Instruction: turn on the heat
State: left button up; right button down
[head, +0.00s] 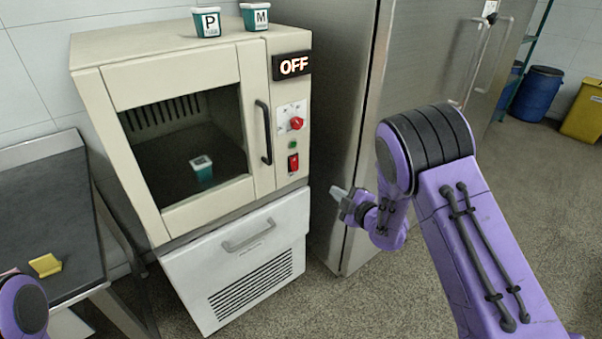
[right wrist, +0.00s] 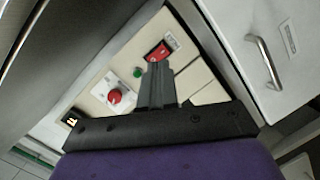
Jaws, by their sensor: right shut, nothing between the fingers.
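The cream oven (head: 160,60) stands with its glass door shut, and a small teal cup (head: 202,168) is inside. Its display (head: 292,66) reads OFF. On its right panel are a red knob (head: 297,123), a green button (head: 292,144) and a red rocker switch (head: 293,163). My right gripper (head: 336,198) is to the right of the panel and a little below the switch, apart from it. In the right wrist view my shut, empty fingers (right wrist: 157,72) point toward the red switch (right wrist: 158,52). My left gripper is out of view; only part of my left arm shows.
Two teal cups marked P (head: 207,22) and M (head: 254,16) stand on the oven. A white drawer unit (head: 240,265) is below it. A steel cabinet (head: 340,100) stands close on the right. A dark table (head: 40,215) with a yellow item (head: 45,265) is at left.

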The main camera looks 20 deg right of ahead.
aim_at(295, 169)
jog(key=n, duration=0.2)
jog(key=a+r+n+y, duration=0.1)
jog(key=n, duration=0.2)
jog(key=w+n+y, duration=0.1)
jog(key=n, duration=0.1)
jog(key=shift+a+r+n, duration=0.2)
jog(key=shift+a+n, duration=0.1)
jog(key=shift+a, duration=0.1)
jog(key=p+x, duration=0.2)
jog(key=x, duration=1.2)
jog(key=shift+f, duration=0.1)
jog(key=shift+a, duration=0.1)
